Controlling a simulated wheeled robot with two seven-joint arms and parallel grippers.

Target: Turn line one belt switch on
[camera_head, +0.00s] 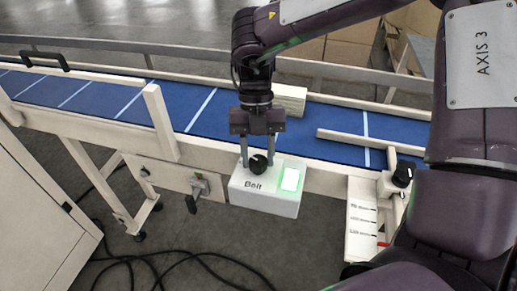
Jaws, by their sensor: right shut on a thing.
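The belt switch box (264,203) is white, labelled "Belt", and fixed to the near side of the conveyor. Its black rotary knob (258,165) is on the top left, and a green lamp (291,180) glows on the top right. My right gripper (258,161) comes down from above with one finger on each side of the knob and is shut on it. The knob's exact angle is hard to read. My left gripper does not show.
The blue conveyor belt (215,108) with white stripes runs behind the box. A pale block (290,100) lies on it. Another black knob (402,175) stands to the right above a marked scale plate (361,222). A small lever switch (197,188) is left of the box. Cables (190,257) lie on the floor.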

